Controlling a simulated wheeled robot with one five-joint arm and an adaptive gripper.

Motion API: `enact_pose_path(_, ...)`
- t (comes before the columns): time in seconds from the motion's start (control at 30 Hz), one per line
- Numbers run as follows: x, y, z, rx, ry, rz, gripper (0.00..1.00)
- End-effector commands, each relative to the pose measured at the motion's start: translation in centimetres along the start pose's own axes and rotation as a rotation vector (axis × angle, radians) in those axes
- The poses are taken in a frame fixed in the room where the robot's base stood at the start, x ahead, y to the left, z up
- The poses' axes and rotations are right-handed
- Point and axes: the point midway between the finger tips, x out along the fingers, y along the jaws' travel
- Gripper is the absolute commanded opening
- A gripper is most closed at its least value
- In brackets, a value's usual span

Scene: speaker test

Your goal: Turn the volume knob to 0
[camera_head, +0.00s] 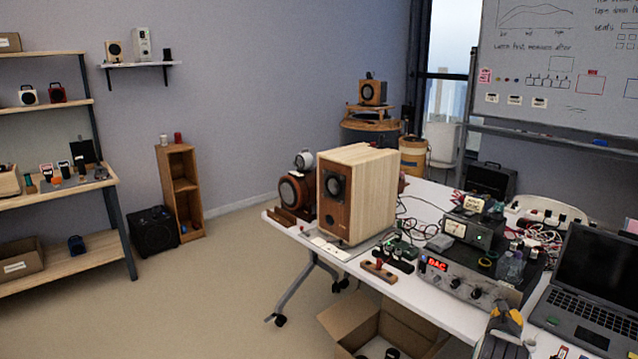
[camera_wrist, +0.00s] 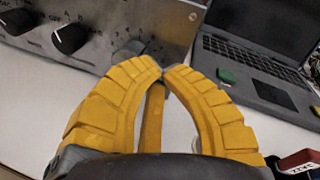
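A silver amplifier (camera_head: 438,275) with a red lit display reading "DAC" stands on the white table. Dark knobs, one of them here (camera_head: 476,293), sit on its front. In the wrist view a black knob with a white pointer line (camera_wrist: 70,38) is at upper left, and another knob (camera_wrist: 18,22) is at the left edge. A greyish round shape, perhaps a further knob, is partly hidden behind the left finger. I cannot read which knob is volume. My gripper (camera_wrist: 163,70) has yellow ribbed fingers with tips together and nothing between them, in front of the panel's right part.
An open laptop (camera_head: 590,285) stands right of the amplifier. A smaller metered unit (camera_head: 468,231) sits on top of it. A wooden speaker (camera_head: 375,195) and loose small parts are to the left. An open cardboard box (camera_head: 348,318) is on the floor in front.

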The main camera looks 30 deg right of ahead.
Motion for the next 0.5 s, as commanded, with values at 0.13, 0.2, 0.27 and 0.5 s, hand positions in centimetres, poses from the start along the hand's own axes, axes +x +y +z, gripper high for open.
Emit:
enact_pose_path(0.13,0.27,0.06,-0.25,0.000,0.000,-0.001,0.00)
enact_pose_path(0.2,0.33,0.03,-0.23,0.000,0.001,-0.001,0.00)
enact_pose_path(0.27,0.38,-0.02,-0.18,0.000,0.001,-0.001,0.00)
enact_pose_path(0.5,0.46,-0.20,0.08,0.000,-0.001,-0.003,0.00)
